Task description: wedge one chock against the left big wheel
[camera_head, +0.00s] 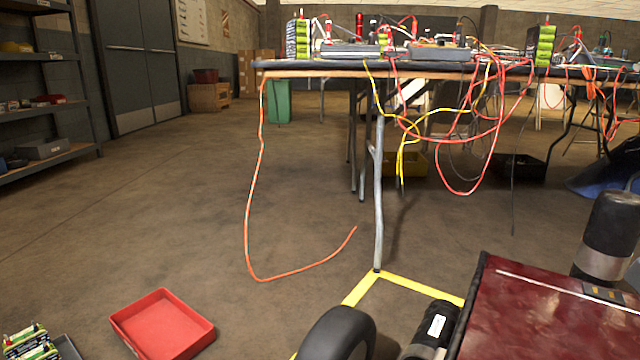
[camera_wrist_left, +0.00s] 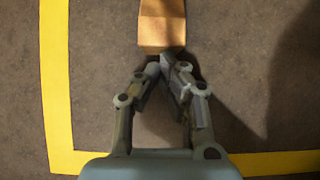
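An orange-brown block, likely a chock (camera_wrist_left: 162,28), lies on the brown floor at the top of the left wrist view. Its far end is cut off by the frame. My left gripper (camera_wrist_left: 163,64) is just below its near end, fingertips drawn close together. I see nothing clearly between the fingertips; whether they touch the block is hard to tell. In the head view I cannot make out the chock, my left gripper or my right gripper.
Yellow floor tape (camera_wrist_left: 57,100) makes a corner around the block. In the head view, a dark red boxy thing (camera_head: 545,320) fills the lower right. A red tray (camera_head: 163,326) lies lower left. Cables hang from a table (camera_head: 330,72). The left-middle floor is mostly clear.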

